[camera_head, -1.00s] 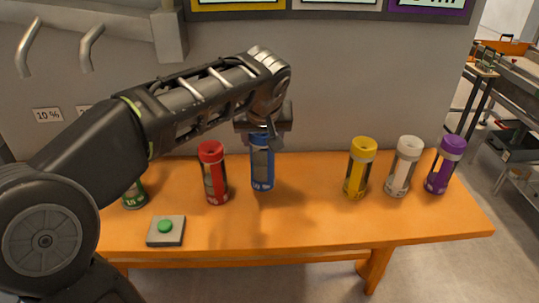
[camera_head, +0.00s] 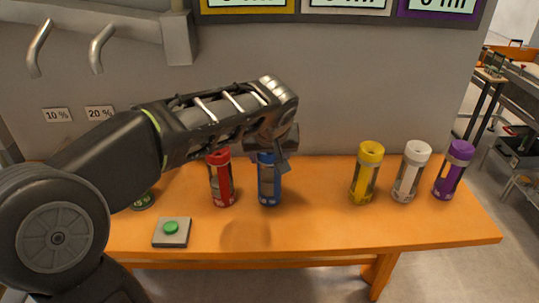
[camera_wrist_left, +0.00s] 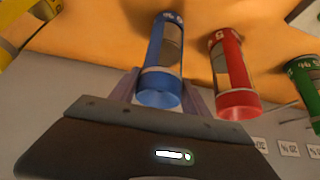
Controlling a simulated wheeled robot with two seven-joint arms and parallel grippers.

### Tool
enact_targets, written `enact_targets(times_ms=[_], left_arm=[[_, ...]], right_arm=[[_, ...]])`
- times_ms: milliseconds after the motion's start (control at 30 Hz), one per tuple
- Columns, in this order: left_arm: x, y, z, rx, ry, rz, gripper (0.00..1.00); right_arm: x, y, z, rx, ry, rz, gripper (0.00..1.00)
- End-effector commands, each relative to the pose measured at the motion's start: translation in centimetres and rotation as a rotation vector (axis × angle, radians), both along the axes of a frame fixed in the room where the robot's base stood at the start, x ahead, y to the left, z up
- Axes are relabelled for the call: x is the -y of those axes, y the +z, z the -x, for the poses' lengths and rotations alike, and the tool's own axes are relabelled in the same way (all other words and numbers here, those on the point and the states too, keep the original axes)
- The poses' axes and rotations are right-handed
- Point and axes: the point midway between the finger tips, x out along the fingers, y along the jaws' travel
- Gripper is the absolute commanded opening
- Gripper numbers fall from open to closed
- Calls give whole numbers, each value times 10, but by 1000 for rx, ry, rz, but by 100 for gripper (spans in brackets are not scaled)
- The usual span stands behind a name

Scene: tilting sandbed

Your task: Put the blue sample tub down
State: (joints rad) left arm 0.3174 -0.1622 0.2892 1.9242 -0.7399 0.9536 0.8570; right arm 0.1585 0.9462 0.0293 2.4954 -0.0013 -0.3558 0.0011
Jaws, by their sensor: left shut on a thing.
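The blue sample tub (camera_head: 269,184) is upright just right of the red tub (camera_head: 222,185) in the head view. My left gripper (camera_head: 277,160) is shut on the blue tub near its top. The hand covers the tub's upper end in the head view. In the left wrist view the blue tub (camera_wrist_left: 163,60) is between the fingers, with the red tub (camera_wrist_left: 232,75) beside it and a gap between them. I cannot tell whether its base touches the orange table (camera_head: 320,225). My right gripper is not in view.
A green button on a grey pad (camera_head: 171,232) is at the front left. A green tub (camera_head: 143,200) is partly hidden by my arm. Yellow (camera_head: 367,172), white (camera_head: 411,171) and purple (camera_head: 454,170) tubs stand at the right. The table between blue and yellow is clear.

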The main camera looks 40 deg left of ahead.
Motion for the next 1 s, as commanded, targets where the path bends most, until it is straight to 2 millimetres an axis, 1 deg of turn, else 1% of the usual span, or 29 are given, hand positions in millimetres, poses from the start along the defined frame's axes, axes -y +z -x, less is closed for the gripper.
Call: enact_targets(times_ms=[67,100,300,333,567,700,767,867,1000], left_arm=[[0,-3,0,2,-1,-1,0],[0,-2,0,0,0,0,58],[0,-2,0,0,0,0,74],[0,-2,0,0,0,0,76],[0,-2,0,0,0,0,76],[0,3,0,0,0,0,76],[2,6,2,2,-1,-1,76],[6,17,7,3,-1,-2,76],[15,41,19,6,-2,-2,76]], right_arm=[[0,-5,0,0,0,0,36],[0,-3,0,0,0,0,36],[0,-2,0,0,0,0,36],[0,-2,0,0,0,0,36],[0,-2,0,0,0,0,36],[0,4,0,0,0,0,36],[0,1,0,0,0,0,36],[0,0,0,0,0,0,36],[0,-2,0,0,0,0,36]])
